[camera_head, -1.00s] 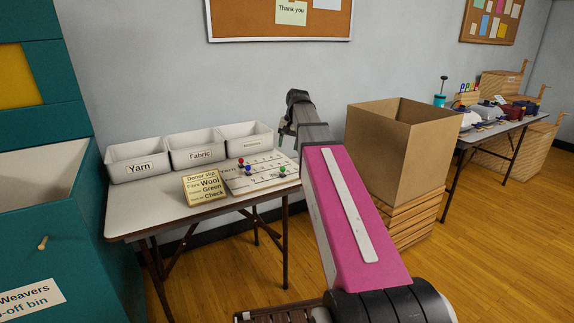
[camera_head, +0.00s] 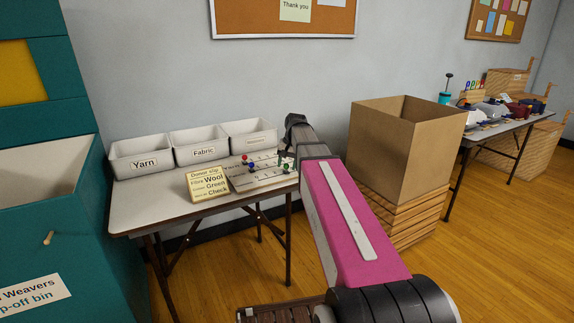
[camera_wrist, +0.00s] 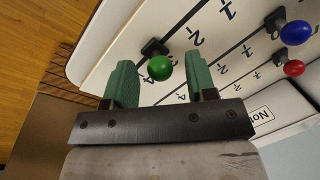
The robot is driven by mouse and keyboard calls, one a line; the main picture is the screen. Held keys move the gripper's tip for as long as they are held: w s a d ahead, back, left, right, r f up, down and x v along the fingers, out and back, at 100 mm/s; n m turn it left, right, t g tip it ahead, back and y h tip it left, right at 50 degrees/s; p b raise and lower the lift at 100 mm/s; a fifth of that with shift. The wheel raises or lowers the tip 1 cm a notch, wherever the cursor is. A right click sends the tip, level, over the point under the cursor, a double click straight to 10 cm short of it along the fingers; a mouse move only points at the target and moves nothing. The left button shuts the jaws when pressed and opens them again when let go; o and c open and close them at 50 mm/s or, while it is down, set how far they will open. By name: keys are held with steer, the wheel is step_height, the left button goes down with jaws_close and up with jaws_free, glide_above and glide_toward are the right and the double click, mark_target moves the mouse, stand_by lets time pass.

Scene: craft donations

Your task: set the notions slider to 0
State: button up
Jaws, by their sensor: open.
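A pale slider board (camera_head: 268,180) lies on the table, with numbered tracks and round knobs. A green knob (camera_wrist: 160,67) is near the 4 end of its track. A blue knob (camera_wrist: 296,32) and a red knob (camera_wrist: 293,68) stand at the right of the wrist view. They also show at the left of the board in the head view. Row names are too small to read, so I cannot tell which is notions. My gripper (camera_wrist: 160,60) is open, its green fingers on either side of the green knob, with gaps showing. The head view mostly hides my gripper behind my arm.
Yarn (camera_head: 142,165), Fabric (camera_head: 203,154) and a third white bin (camera_head: 249,142) stand behind the board. A yellow donor slip (camera_head: 207,184) stands left of it. A cardboard box (camera_head: 395,150) on wooden crates is right of the table (camera_head: 140,222).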

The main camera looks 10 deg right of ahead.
steer(key=shift+f, duration=0.1)
jaws_close()
steer(key=s+a, duration=0.1)
steer(key=a, duration=0.3)
steer(key=s+a, duration=0.1)
steer(key=a, duration=0.3)
steer(key=s+a, duration=0.2)
steer(key=a, duration=0.1)
steer(key=shift+a, duration=0.4)
jaws_free()
steer(key=shift+a, duration=0.1)
step_height(320, 180, up, 11)
steer(key=d, duration=0.2)
steer(key=shift+s+f, duration=0.15)
steer(key=shift+s, duration=0.1)
